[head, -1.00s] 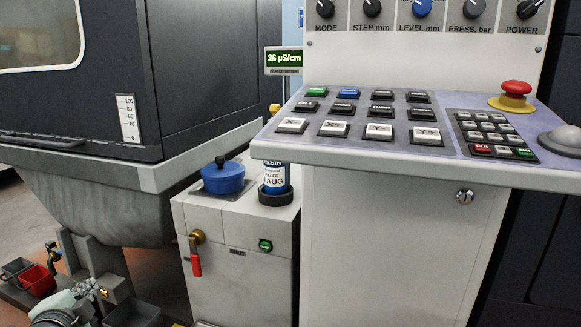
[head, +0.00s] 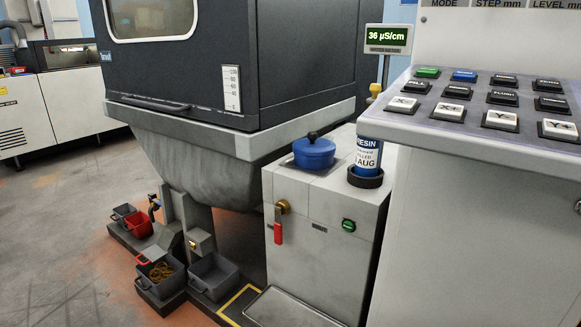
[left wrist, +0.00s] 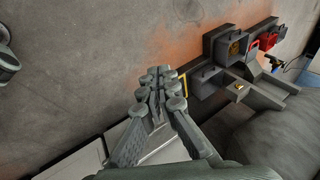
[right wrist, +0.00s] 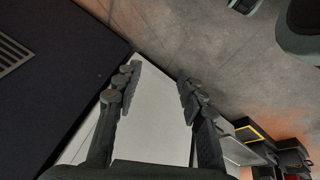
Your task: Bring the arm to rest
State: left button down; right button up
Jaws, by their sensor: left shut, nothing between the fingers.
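My left gripper (left wrist: 160,88) shows in the left wrist view. Its fingers are together with nothing between them, above the floor beside the row of bins. My right gripper (right wrist: 158,82) shows in the right wrist view. Its fingers are spread apart and nothing is between them; a pale grey panel is behind the gap. Neither gripper shows in the head view.
A dark machine (head: 190,75) stands over several floor bins, including a red one (head: 139,224). A grey cabinet (head: 325,235) bears a blue lidded pot (head: 314,154) and a resin bottle (head: 368,155). A button console (head: 470,135) is at right. Open floor (head: 60,240) lies left.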

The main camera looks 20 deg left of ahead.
pick_arm(q)
jog(key=s+d+f+n+h, duration=0.1)
jog(key=d+f, duration=0.2)
jog(key=d, duration=0.3)
jog(key=s+d+f+n+g+h+p, duration=0.1)
jog(key=d+f+h, duration=0.1)
jog(key=d, duration=0.4)
jog(key=shift+d+f+n, duration=0.25)
jog(key=shift+f+n, duration=0.15)
jog(key=shift+f, duration=0.4)
pick_arm(e)
notch_tip(320, 180, down, 7)
jog(key=shift+w, duration=0.4)
jog(key=shift+a+r, duration=0.1)
dwell(1.4)
